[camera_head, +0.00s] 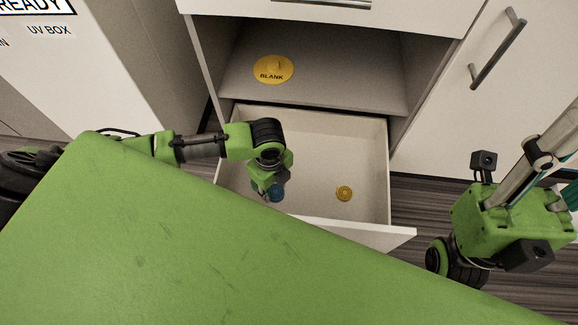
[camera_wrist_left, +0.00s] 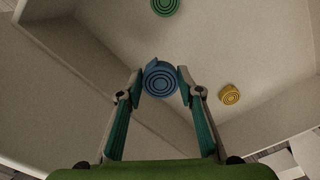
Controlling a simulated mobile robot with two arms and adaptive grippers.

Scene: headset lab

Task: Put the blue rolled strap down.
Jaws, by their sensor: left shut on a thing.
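The blue rolled strap (camera_wrist_left: 160,79) is a coiled roll held between the two fingertips of my left gripper (camera_wrist_left: 160,86) in the left wrist view. In the head view, my left gripper (camera_head: 268,186) reaches down over the open drawer (camera_head: 310,135), and the blue strap (camera_head: 275,194) shows partly below it. I cannot tell whether the strap touches the drawer floor. A yellow rolled strap (camera_head: 344,193) lies in the drawer to the right. A green rolled strap (camera_wrist_left: 165,6) lies in the drawer at the top edge of the wrist view.
A yellow disc marked BLANK (camera_head: 273,69) lies on the shelf above the drawer. A cabinet door with a handle (camera_head: 497,47) is at the right. A white UV box (camera_head: 75,70) stands at the left. The drawer floor between the straps is free.

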